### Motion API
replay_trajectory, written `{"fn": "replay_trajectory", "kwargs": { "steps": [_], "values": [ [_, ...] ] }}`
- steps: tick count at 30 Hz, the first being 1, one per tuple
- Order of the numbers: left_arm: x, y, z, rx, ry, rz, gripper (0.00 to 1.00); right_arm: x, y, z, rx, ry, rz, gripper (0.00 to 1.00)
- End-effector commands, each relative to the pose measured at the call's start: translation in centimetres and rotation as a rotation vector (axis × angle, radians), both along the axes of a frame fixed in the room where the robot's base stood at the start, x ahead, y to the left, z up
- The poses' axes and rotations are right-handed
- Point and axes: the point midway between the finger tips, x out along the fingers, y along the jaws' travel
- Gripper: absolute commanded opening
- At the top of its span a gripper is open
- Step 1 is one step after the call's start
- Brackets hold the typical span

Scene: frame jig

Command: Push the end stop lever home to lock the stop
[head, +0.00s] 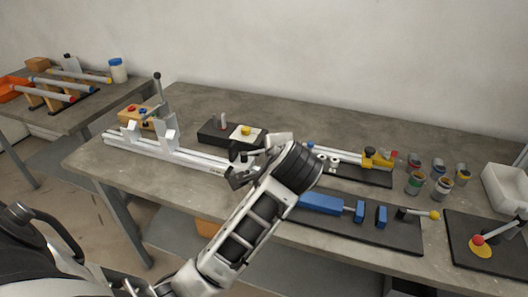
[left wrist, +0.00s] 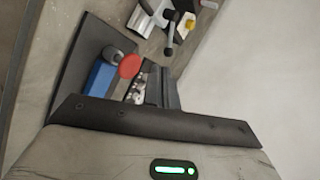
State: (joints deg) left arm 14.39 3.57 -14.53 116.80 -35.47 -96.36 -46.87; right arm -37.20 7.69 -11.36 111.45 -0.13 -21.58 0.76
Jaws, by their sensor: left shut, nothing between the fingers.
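The pale rail jig (head: 190,153) lies along the left of the table, with upright V-shaped blocks on it. A tall lever with a dark knob (head: 157,76) stands upright at its back. A short dark lever (head: 250,154) shows at the jig's right end, partly hidden by my left arm. In the left wrist view a black-knobbed lever (left wrist: 168,45) stands beside pale metal; I cannot tell for sure which lever is the end stop's. My left gripper (head: 238,178) is shut and empty, close to the jig's right end; its dark fingers (left wrist: 165,88) show in the left wrist view.
A blue clamp (head: 322,203) on a black plate lies right of my left arm. A dark block (head: 212,134) stands behind the jig. Several paint cups (head: 415,183) and a white bin (head: 507,188) are at the right.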

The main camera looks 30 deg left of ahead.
Motion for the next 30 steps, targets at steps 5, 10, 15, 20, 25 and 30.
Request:
{"fn": "replay_trajectory", "kwargs": {
  "steps": [5, 10, 15, 20, 25, 30],
  "values": [
    [0.3, 0.3, -0.4, -0.001, 0.002, 0.001, 0.00, 0.0, 0.0, 0.0, 0.000, 0.000, 0.000, 0.00],
    [1.7, 1.6, -1.9, 0.000, 0.002, 0.002, 0.00, 0.0, 0.0, 0.0, 0.001, 0.000, -0.001, 0.00],
    [3.8, 3.6, -4.2, 0.000, 0.003, 0.001, 0.00, 0.0, 0.0, 0.0, 0.001, 0.000, -0.001, 0.00],
    [5.7, 5.4, -6.3, -0.001, 0.002, 0.001, 0.00, 0.0, 0.0, 0.0, 0.001, 0.000, 0.000, 0.00],
    [7.6, 7.1, -6.6, -0.002, -0.001, 0.000, 0.00, 0.0, 0.0, 0.3, 0.001, 0.000, 0.000, 0.00],
    [8.5, 7.9, -6.9, -0.002, -0.001, 0.000, 0.00, 0.0, 0.0, 0.4, 0.002, -0.003, 0.000, 0.00]
  ]
}}
